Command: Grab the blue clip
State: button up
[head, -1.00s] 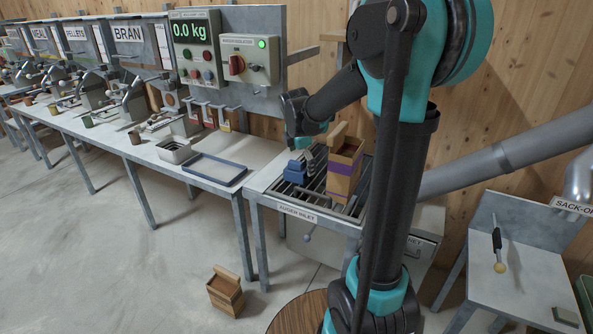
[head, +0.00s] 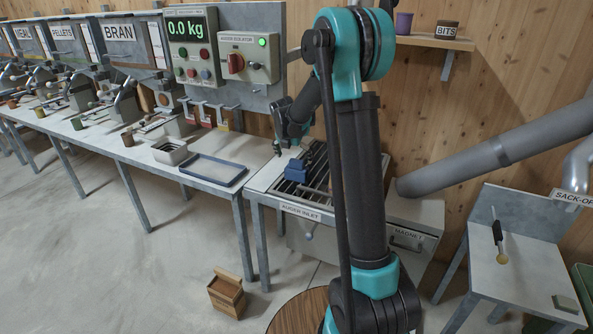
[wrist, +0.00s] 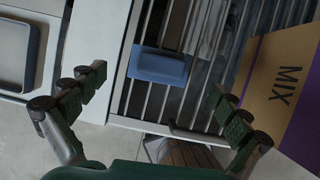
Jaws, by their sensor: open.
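The blue clip (head: 297,170) rests on the metal bars of the auger inlet grate. In the wrist view the blue clip (wrist: 160,66) is a small blue block lying across the bars, ahead of my fingertips and between their lines. My gripper (wrist: 157,84) is open and empty, with one green finger on each side of the picture, and does not touch the clip. In the head view my wrist is above and left of the clip; the fingers are hard to make out.
A box marked MIX with a purple band (wrist: 292,90) stands close to the right finger; my arm hides it in the head view. A blue-rimmed tray (head: 213,182) lies left of the grate. A panel with an isolator (head: 250,60) stands behind. A wooden box (head: 226,290) is on the floor.

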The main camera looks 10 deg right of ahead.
aim_at(298, 168)
jog(key=shift+x, duration=3.95)
jog(key=shift+w+d+r, duration=0.1)
jog(key=shift+w+d, duration=0.05)
jog(key=c, duration=1)
